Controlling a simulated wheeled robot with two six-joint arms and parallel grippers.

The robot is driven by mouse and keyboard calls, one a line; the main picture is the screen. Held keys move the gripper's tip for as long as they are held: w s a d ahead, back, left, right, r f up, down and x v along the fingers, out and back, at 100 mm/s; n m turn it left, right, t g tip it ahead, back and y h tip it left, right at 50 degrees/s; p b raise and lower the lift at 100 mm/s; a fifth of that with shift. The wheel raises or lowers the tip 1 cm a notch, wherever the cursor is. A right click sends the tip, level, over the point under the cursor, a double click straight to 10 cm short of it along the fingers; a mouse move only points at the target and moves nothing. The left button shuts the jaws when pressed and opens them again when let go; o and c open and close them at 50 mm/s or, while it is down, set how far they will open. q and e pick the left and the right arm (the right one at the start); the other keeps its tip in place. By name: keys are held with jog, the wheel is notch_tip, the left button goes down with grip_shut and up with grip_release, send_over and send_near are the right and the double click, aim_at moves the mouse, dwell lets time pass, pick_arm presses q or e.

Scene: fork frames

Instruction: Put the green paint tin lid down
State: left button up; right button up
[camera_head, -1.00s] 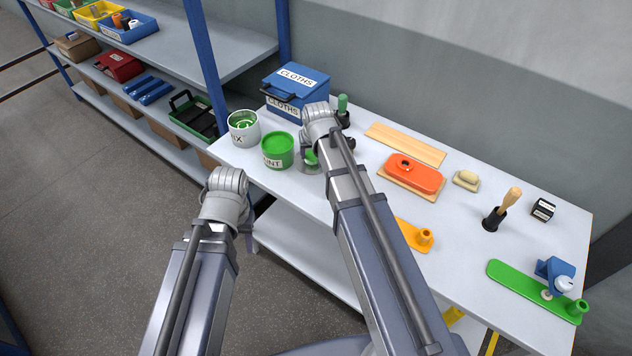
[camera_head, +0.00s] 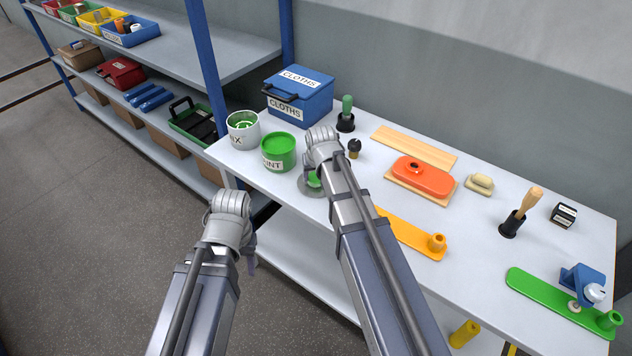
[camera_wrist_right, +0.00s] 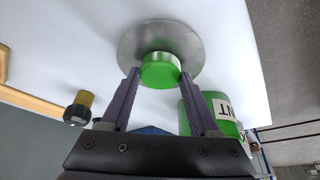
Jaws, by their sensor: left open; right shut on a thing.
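The paint tin lid is a flat grey metal disc (camera_wrist_right: 150,38) with a green knob (camera_wrist_right: 160,72), seen in the right wrist view. My right gripper (camera_wrist_right: 160,78) is shut on the knob, with a finger on each side. In the head view the lid (camera_head: 309,190) shows beside my right wrist, over the table's front edge area, right of the green paint tin (camera_head: 279,153). I cannot tell whether the disc touches the table. My left gripper (camera_head: 248,250) is open, in front of the table, mostly hidden behind its wrist.
A white tin (camera_head: 243,130) labelled IX stands left of the paint tin. The blue cloths box (camera_head: 298,97) is behind them. A dark knobbed tool (camera_head: 354,148) and an orange block (camera_head: 422,177) on a wooden board lie to the right. A blue post (camera_head: 205,75) rises at left.

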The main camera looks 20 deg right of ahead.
jog(key=shift+f, duration=0.2)
jog(key=shift+f, duration=0.2)
jog(key=o, duration=1.4)
jog(key=shift+r, duration=0.2)
jog(key=d+p+v, duration=0.1)
jog(key=p+v, duration=1.1)
jog(key=s+a+n+g, duration=0.1)
jog(key=s+a, duration=0.3)
jog(key=s, duration=0.2)
jog(key=s+a+f+n+g, duration=0.1)
jog(key=s+a+n+g, duration=0.1)
jog(key=s+a, duration=0.3)
jog(key=s+a+n+g, duration=0.1)
jog(key=s+a, duration=0.3)
jog(key=s, duration=0.4)
jog(key=shift+a+f+n+g+h+b, duration=0.3)
jog(key=shift+n+g+h, duration=0.1)
jog(key=shift+n, duration=0.2)
